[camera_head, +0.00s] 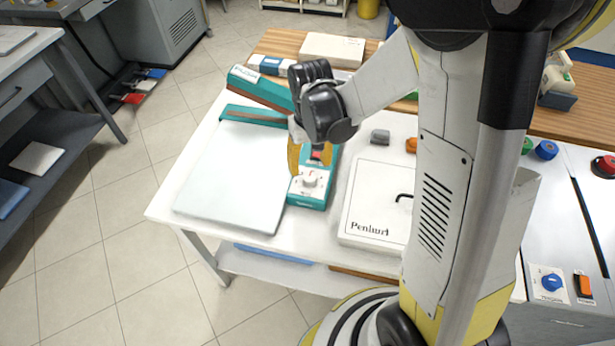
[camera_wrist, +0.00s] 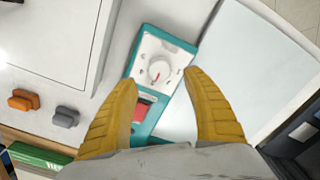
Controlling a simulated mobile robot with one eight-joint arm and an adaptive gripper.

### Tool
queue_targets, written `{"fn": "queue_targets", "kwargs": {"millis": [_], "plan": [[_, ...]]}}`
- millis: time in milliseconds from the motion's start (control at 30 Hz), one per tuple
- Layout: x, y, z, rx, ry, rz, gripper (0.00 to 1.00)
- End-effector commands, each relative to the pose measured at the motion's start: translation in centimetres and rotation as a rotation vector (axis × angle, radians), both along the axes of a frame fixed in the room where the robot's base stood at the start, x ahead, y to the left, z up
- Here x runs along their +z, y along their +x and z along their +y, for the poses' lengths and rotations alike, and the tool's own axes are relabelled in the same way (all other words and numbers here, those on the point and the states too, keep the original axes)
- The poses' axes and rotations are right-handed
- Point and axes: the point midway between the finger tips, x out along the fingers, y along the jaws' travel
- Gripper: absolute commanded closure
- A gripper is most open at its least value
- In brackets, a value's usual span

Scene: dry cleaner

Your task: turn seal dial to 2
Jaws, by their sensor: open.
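In the head view my gripper (camera_head: 308,162) is over the box, just behind the dial. Nothing is between the fingertips but the view of the box.
A white lidded box marked Penluu (camera_head: 370,205) stands right of the control box. Grey (camera_head: 380,137) and orange (camera_head: 411,145) small blocks lie behind it. The sealer's teal arm (camera_head: 262,90) is raised at the back left. A blue dial (camera_head: 551,283) is at far right.

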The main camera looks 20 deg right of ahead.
Motion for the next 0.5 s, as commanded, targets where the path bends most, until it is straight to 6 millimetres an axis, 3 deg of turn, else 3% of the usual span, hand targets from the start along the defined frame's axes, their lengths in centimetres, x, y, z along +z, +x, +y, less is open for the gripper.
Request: {"fn": "queue_targets", "kwargs": {"millis": [33, 200, 500], "plan": [[-1.5, 0.0, 0.0, 0.000, 0.000, 0.000, 0.42], [-4.4, 0.0, 0.0, 0.000, 0.000, -0.001, 0.42], [-6.1, 0.0, 0.0, 0.000, 0.000, -0.001, 0.42]]}}
